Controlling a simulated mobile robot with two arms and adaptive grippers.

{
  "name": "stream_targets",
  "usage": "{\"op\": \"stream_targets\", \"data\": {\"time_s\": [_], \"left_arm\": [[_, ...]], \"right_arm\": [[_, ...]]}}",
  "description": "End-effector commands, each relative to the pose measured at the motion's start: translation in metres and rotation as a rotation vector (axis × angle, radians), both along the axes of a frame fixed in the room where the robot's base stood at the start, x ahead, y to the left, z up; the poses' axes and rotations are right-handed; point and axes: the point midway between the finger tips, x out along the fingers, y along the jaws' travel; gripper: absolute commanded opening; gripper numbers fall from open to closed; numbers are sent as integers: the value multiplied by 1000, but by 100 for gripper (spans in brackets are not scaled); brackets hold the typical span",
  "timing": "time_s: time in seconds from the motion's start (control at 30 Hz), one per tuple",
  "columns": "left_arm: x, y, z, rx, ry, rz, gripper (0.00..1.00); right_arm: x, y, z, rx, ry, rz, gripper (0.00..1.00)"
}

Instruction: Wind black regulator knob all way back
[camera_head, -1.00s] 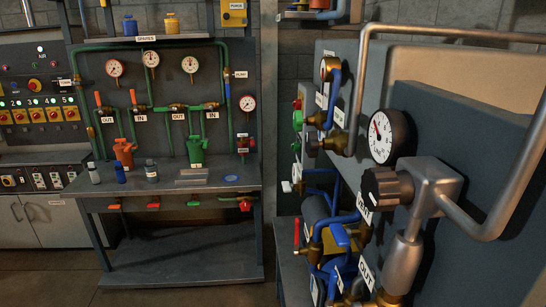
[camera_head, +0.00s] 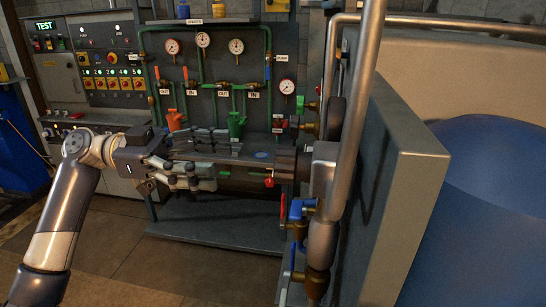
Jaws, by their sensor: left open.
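The black regulator knob (camera_head: 285,161) faces left on the silver regulator body (camera_head: 323,168), right of the middle of the head view. It is seen from the side, so its turn position cannot be read. My left gripper (camera_head: 222,163) reaches in from the left, pointing right toward the knob. It is open, with a gap between its fingertips and the knob. Its fingers partly blend with the bench behind. The pressure gauge (camera_head: 336,118) above the regulator is edge-on and its dial is hidden. My right gripper is out of view.
A thick metal pipe (camera_head: 363,80) rises beside the regulator. A grey panel (camera_head: 405,170) and a large blue tank (camera_head: 490,200) stand at right. Blue-handled valves (camera_head: 301,208) sit below. A bench with gauges (camera_head: 203,40) stands behind.

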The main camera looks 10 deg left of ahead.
Motion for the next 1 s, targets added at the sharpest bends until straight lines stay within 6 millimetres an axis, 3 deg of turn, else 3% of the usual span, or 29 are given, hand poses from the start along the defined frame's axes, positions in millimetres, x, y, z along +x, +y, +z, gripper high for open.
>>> {"op": "stream_targets", "data": {"time_s": [0.13, 0.7, 1.0], "left_arm": [[-18, -7, 15, 3, -50, -51, 68], [-17, -99, 16, 0, -45, -50, 68], [-17, -109, 13, -1, -47, -48, 68]], "right_arm": [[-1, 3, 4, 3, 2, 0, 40], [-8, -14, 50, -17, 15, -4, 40], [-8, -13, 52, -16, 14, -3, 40]]}}
